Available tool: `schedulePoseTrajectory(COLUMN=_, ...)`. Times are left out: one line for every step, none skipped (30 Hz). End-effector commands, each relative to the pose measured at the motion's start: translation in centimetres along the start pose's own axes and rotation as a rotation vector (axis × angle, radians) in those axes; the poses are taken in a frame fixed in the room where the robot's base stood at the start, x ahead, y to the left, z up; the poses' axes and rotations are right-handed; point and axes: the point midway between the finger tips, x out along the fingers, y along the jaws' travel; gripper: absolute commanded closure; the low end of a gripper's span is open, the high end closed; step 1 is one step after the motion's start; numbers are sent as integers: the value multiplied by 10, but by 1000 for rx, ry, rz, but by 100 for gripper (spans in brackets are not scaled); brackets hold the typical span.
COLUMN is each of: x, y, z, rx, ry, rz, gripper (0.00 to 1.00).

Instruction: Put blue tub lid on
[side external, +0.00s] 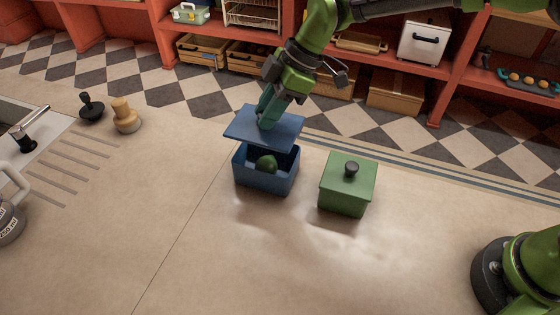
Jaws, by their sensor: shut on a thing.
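A blue tub (266,178) stands open on the counter, with a dark green round item (266,163) inside it. My gripper (268,118) is shut on the blue lid (284,131) from above. The lid is held over the tub, slightly tilted, with a gap at the front through which the inside shows. The lid's handle is hidden by my fingers. Whether the lid's back edge touches the tub cannot be told.
A green tub with its lid and dark knob (347,187) stands close to the right of the blue tub. A black stamp-like tool (91,107) and a wooden one (125,116) stand at the left by the sink, near a jug (10,215). The front counter is clear.

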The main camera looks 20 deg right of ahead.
Motion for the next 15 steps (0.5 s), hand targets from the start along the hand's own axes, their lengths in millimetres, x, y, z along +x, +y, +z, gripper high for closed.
schedulePoseTrajectory(x=3, y=0, z=1, rx=0, ry=1, rz=1, gripper=100)
schedulePoseTrajectory(x=4, y=0, z=2, rx=0, ry=1, rz=1, gripper=100)
schedulePoseTrajectory(x=5, y=0, z=2, rx=0, ry=1, rz=1, gripper=100)
schedulePoseTrajectory(x=5, y=0, z=3, rx=0, ry=1, rz=1, gripper=100)
schedulePoseTrajectory(x=5, y=0, z=3, rx=0, ry=1, rz=1, gripper=100)
schedulePoseTrajectory(x=5, y=0, z=3, rx=0, ry=1, rz=1, gripper=100)
schedulePoseTrajectory(x=5, y=0, z=3, rx=0, ry=1, rz=2, gripper=100)
schedulePoseTrajectory(x=5, y=0, z=2, rx=0, ry=1, rz=2, gripper=100)
schedulePoseTrajectory(x=5, y=0, z=2, rx=0, ry=1, rz=2, gripper=100)
schedulePoseTrajectory(x=5, y=0, z=2, rx=0, ry=1, rz=2, gripper=100)
schedulePoseTrajectory(x=5, y=0, z=2, rx=0, ry=1, rz=1, gripper=100)
schedulePoseTrajectory(x=5, y=0, z=2, rx=-2, ry=1, rz=1, gripper=100)
schedulePoseTrajectory(x=5, y=0, z=3, rx=-4, ry=2, rz=-1, gripper=100)
schedulePoseTrajectory(x=5, y=0, z=3, rx=-9, ry=2, rz=-3, gripper=100)
schedulePoseTrajectory(x=6, y=0, z=3, rx=-10, ry=1, rz=-4, gripper=100)
